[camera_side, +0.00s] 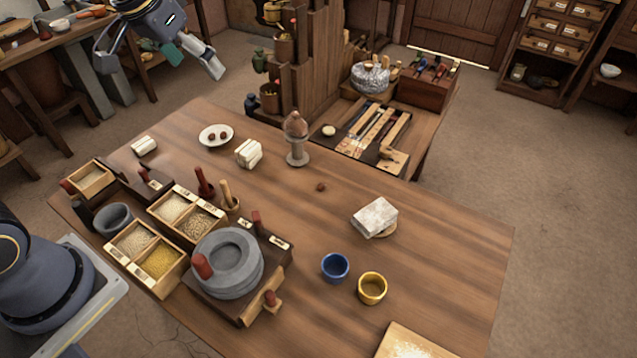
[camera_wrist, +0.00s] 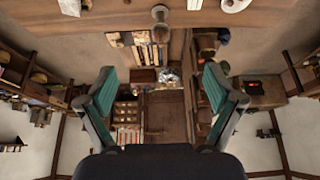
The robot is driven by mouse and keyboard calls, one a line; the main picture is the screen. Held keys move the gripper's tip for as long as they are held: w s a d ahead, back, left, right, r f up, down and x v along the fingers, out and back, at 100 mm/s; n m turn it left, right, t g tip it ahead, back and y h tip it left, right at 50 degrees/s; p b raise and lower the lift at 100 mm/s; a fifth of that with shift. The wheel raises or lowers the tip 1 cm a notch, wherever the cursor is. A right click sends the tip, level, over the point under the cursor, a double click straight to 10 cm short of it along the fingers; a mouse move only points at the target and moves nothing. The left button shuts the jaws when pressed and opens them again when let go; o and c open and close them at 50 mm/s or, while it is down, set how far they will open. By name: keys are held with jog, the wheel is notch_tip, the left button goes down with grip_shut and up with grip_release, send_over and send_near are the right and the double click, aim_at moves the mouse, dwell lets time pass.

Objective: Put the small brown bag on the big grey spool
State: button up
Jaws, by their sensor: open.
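The small brown bag (camera_side: 296,125) sits upright on top of the big grey spool (camera_side: 298,158), which stands near the back edge of the wooden table. In the wrist view the grey spool (camera_wrist: 160,13) shows at the top, with the bag seeming to be the brown shape (camera_wrist: 160,34) just below it. My gripper (camera_side: 158,62) is high up at the upper left of the side view, well apart from the bag and spool. In the wrist view my gripper (camera_wrist: 158,75) has its two fingers wide apart with nothing between them.
A white plate (camera_side: 216,135) with small brown things and a pale bundle (camera_side: 248,153) stand left of the spool. A grey quern (camera_side: 228,262), grain boxes and cups (camera_side: 372,288) are nearer. A wooden rack (camera_side: 320,60) rises behind.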

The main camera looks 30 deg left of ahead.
jog(key=s, duration=1.6)
jog(key=shift+f, duration=0.4)
jog(key=shift+s, duration=0.1)
